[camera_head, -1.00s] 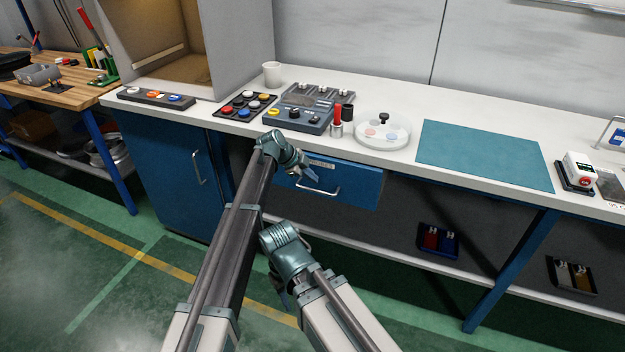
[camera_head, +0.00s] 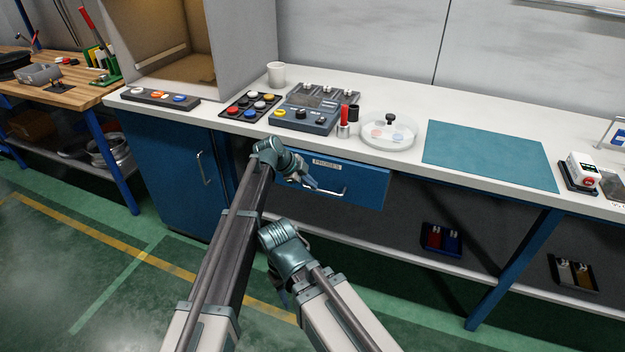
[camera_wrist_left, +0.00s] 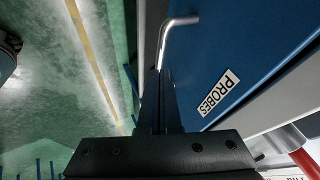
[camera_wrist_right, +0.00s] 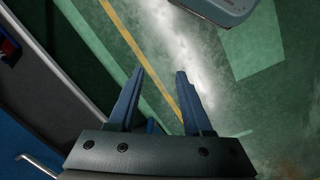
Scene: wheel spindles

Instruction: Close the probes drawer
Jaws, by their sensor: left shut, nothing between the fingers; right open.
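The blue probes drawer (camera_head: 365,186) is under the white worktop, with its PROBES label (camera_head: 327,164) and bar handle (camera_head: 343,193) showing. Its front sits close beneath the worktop edge; I cannot tell whether it is fully flush. My left gripper (camera_head: 312,184) is shut and empty, at the left part of the drawer front by the handle. In the left wrist view the fingers (camera_wrist_left: 165,85) overlap one end of the handle (camera_wrist_left: 165,35), beside the label (camera_wrist_left: 218,93); contact is unclear. My right gripper (camera_wrist_right: 158,90) is open and empty above the green floor.
On the worktop stand a button panel (camera_head: 248,106), a grey-blue device (camera_head: 302,122), a red cylinder (camera_head: 344,115), a lidded clear dish (camera_head: 388,138) and a teal mat (camera_head: 490,155). A blue cabinet door (camera_head: 165,165) is left of the drawer. A lower shelf (camera_head: 400,256) runs below.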

